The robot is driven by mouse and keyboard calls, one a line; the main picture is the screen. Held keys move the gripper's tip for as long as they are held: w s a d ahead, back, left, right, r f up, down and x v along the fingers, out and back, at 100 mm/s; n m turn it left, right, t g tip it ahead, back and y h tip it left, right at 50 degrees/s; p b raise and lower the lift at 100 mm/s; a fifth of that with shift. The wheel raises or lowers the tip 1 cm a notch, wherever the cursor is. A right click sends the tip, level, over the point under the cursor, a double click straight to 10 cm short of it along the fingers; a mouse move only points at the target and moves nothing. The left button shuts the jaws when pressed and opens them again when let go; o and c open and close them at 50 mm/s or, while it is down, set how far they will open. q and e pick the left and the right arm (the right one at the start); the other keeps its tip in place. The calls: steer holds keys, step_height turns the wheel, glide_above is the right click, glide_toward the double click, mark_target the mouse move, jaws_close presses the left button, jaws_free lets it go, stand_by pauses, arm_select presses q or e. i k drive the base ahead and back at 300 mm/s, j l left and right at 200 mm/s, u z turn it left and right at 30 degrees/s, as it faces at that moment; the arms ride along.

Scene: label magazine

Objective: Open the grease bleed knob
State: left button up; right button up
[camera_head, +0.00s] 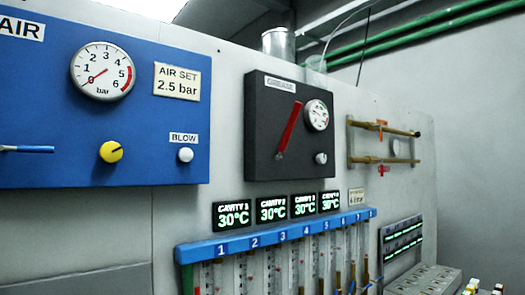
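A dark box (262,118) on the grey wall has a small white label too blurred to read. It carries a long red lever (288,128), tilted with its top to the right, and a round gauge (317,115). A small pale knob (321,158) sits below the gauge. I cannot tell from markings which part is the grease bleed knob, or whether the pale knob is open or closed. Neither of my grippers shows in the head view.
Left, a blue panel (190,140) has a gauge reading near 0, a yellow knob (111,152), a white BLOW knob (185,155) and a blue handle (27,149). Below are temperature displays and a blue numbered manifold (276,237) with tubes. Brass pipes (383,160) are right.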

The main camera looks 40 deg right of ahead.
mark_target(320, 159)
steer(key=z, duration=1.55)
